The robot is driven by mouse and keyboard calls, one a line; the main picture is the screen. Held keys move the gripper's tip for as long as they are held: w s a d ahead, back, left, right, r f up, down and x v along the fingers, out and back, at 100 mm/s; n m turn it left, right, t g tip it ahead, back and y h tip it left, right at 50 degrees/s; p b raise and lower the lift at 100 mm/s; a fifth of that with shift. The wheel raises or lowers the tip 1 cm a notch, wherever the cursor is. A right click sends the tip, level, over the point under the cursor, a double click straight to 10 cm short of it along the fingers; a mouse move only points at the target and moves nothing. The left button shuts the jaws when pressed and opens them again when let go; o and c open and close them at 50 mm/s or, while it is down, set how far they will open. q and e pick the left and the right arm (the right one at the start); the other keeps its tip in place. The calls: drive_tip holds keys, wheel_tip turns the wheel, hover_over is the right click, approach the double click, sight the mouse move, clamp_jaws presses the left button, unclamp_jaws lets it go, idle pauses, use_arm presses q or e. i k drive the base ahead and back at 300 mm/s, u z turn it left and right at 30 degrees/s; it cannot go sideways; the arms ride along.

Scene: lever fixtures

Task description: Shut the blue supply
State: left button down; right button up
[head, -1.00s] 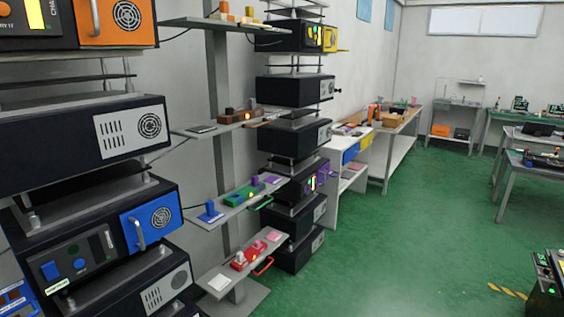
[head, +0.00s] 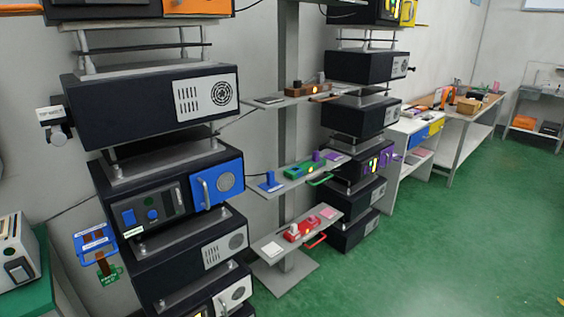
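A dark supply unit with a blue front panel (head: 228,178) stands in the left stack in the head view. The panel carries a round fan grille and a pale upright handle (head: 203,191). To its left, the dark control face has blue buttons (head: 129,217) and a dark display. The panel looks about flush with the unit, but I cannot tell if it is fully closed. A small blue fixture with an upright post (head: 270,181) sits on a grey shelf to the right. Neither of my grippers is in view.
A blue frame with a brown piece and green tag (head: 97,244) hangs left of the stack. A white device (head: 14,262) stands at far left. Shelves hold green (head: 305,172) and red (head: 304,228) fixtures. Green floor (head: 455,240) is open at right.

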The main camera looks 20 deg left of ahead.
sight(210, 186)
drive_tip(key=k, duration=1.25)
drive_tip(key=u, duration=0.7)
drive_tip(key=i, duration=1.6)
drive_tip(key=z, duration=0.45)
